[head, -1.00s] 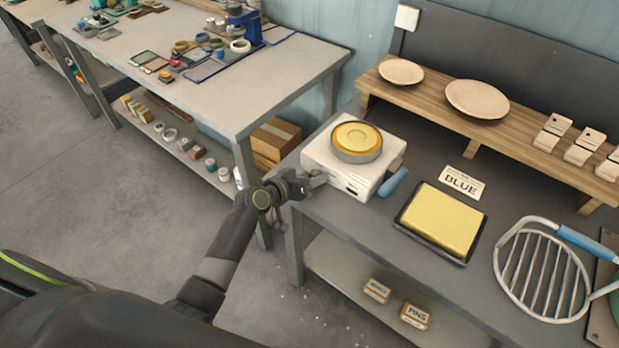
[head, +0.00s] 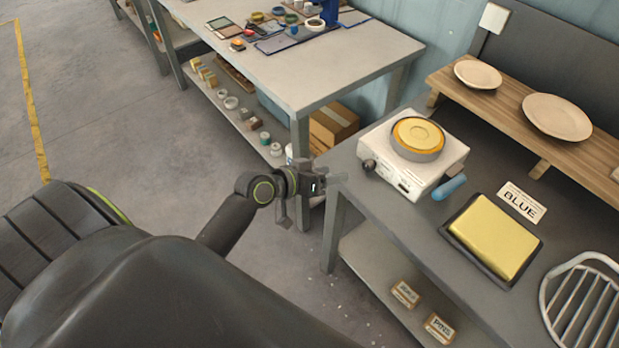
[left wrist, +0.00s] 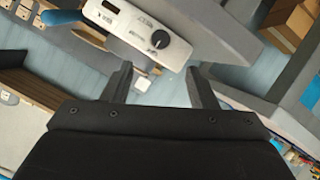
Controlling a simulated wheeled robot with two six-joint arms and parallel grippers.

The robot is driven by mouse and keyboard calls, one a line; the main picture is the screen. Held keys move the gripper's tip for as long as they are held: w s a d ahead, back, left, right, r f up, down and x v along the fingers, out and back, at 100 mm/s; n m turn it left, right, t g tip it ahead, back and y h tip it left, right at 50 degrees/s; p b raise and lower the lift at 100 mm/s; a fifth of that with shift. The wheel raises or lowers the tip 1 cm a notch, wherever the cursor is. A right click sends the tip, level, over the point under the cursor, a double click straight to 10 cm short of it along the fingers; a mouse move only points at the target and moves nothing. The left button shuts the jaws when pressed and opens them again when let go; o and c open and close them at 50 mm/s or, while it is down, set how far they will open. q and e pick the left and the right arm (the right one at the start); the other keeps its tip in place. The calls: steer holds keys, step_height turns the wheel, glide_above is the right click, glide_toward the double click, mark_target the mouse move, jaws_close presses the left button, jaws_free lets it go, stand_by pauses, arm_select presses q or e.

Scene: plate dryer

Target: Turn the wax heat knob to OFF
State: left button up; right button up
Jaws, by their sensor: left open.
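The wax heater (head: 412,168) is a white box on the grey bench, with a round pan of yellow wax (head: 418,134) on top. Its heat knob (head: 369,166) is a small dark knob at the left end of its front. My right gripper is not in view.
A blue handle (head: 449,188) sticks out at the heater's right. A yellow wax block in a dark tray (head: 463,252), a BLUE card (head: 522,203) and a wire rack (head: 583,300) lie farther right. A wooden shelf (head: 510,130) holds plates. Another workbench (head: 330,72) stands behind left.

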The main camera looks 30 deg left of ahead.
arm_select(q)
steer(key=shift+v, duration=2.8)
steer(key=shift+f, duration=0.1)
steer(key=s+a+f+n+g+y, duration=0.1)
steer(key=s+a+f+y, duration=0.15)
steer(key=f, duration=0.65)
steer(key=s+a+f+n+g+y, duration=0.15)
steer(key=a+f, duration=0.25)
steer(key=f, duration=0.5)
steer(key=s+a+f+g+y, duration=0.2)
steer(key=s+a+f, duration=0.1)
steer(key=f, duration=0.6)
steer(key=s+d+f+g, duration=0.1)
steer(key=s+f+g, duration=0.1)
steer(key=s+f, duration=0.4)
steer(key=s+d+f+m+g, duration=0.1)
steer(key=s+f, duration=0.6)
steer(key=s, duration=0.7)
steer(key=s+d+f+m+g+y, duration=0.1)
steer(key=s+d+f+g, duration=0.1)
steer(key=s+f, duration=0.5)
steer(key=s+g, duration=0.1)
steer(key=s, duration=0.2)
steer(key=shift+s, duration=0.2)
steer(key=shift+m+g, duration=0.25)
